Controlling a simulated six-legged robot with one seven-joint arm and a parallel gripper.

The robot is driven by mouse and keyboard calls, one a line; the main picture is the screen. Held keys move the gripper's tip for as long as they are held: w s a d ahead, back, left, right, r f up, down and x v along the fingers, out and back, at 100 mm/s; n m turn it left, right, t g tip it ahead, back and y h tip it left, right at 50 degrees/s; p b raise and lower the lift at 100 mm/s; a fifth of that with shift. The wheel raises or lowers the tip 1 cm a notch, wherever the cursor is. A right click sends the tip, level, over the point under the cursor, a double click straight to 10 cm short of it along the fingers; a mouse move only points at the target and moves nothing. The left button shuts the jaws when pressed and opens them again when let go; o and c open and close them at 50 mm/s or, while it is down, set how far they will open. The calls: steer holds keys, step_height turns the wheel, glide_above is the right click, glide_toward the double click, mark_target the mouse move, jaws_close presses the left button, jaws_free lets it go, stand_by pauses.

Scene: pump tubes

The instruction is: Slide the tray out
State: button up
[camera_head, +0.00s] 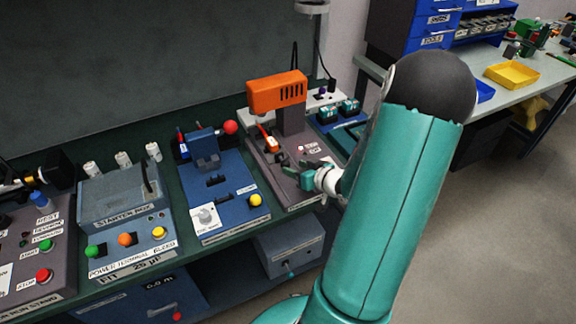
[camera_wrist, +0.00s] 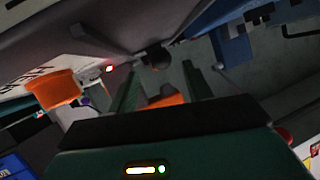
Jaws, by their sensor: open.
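The tray cannot be told apart with certainty in either view. A machine with an orange head (camera_head: 277,92) stands on a dark grey base (camera_head: 300,190). A small orange part (camera_head: 267,139) sits on that base under the head. My gripper (camera_head: 293,170) is over the right part of the base, fingers pointing left. In the wrist view, my gripper (camera_wrist: 162,78) is open, its two dark green fingers apart. An orange piece (camera_wrist: 165,100) shows between the fingers, and a dark round knob (camera_wrist: 157,57) shows near the fingertips. Contact cannot be told.
A blue press-like unit (camera_head: 214,185) with a red ball stands to the left, and a grey starter box (camera_head: 125,205) farther left. Small teal-topped items (camera_head: 340,112) sit behind to the right. A bench with a yellow bin (camera_head: 512,74) stands at the right. The floor between is clear.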

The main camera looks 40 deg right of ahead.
mark_target(288, 165)
steer(key=x, duration=0.4)
steer(key=shift+w+a, duration=0.1)
jaws_close()
